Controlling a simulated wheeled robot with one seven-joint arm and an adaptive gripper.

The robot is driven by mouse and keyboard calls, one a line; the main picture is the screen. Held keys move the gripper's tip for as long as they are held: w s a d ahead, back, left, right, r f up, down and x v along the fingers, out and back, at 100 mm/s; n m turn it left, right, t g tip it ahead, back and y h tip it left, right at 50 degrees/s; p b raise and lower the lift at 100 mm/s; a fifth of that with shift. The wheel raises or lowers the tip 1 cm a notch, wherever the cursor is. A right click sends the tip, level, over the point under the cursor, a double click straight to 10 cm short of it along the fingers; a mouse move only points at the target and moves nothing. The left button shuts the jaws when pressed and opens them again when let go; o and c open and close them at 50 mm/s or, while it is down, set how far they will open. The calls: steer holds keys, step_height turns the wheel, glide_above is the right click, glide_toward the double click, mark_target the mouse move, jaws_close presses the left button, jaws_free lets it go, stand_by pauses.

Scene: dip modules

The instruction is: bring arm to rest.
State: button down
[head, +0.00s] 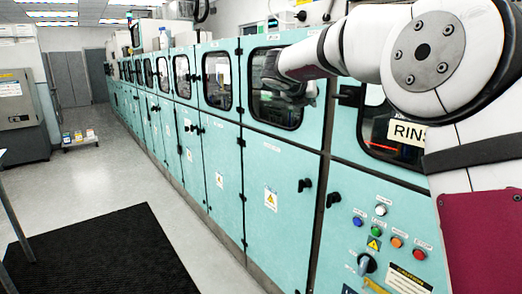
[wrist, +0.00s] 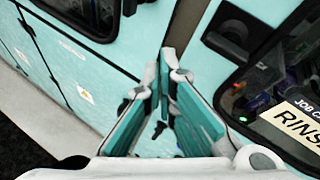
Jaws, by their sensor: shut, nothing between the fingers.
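My gripper (wrist: 171,66) shows in the wrist view with its fingers together and nothing held between them. In the head view my white arm reaches in from the right, and my gripper (head: 287,92) is a dark shape in front of a cabinet window. It is in front of the row of teal cabinets (head: 283,160); I cannot tell the exact gap to the door.
A control panel (head: 385,235) with coloured buttons and a knob is at the lower right, below a RINSE sign (head: 407,132). A black mat (head: 112,256) lies on the open floor. A low cart (head: 79,139) and a grey machine (head: 22,112) stand at the left.

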steer(key=s+a+r+n+t+y, duration=0.5)
steer(key=s+r+n, duration=0.2)
steer(key=r+n, duration=0.45)
steer(key=s+a+f+n+g+y+p, duration=0.15)
steer(key=s+a+n+y, duration=0.35)
steer(key=s+n, duration=0.65)
steer(key=s+d+f+n+g+h, duration=0.1)
steer(key=s+d+f+n+g, duration=0.2)
steer(key=s+f+n, duration=0.2)
steer(key=s+d+f+n+g+h, duration=0.1)
steer(key=s+d+f+n+g, duration=0.3)
steer(key=s+f, duration=0.7)
steer(key=s+d+f+n+g+p, duration=0.1)
steer(key=s+d+f+n+g, duration=0.3)
steer(key=s, duration=1.6)
step_height(320, 180, down, 5)
steer(key=n, duration=0.3)
steer(key=shift+s+r+h, duration=0.15)
steer(key=shift+h, duration=0.25)
steer(key=c, duration=2.4)
jaws_free()
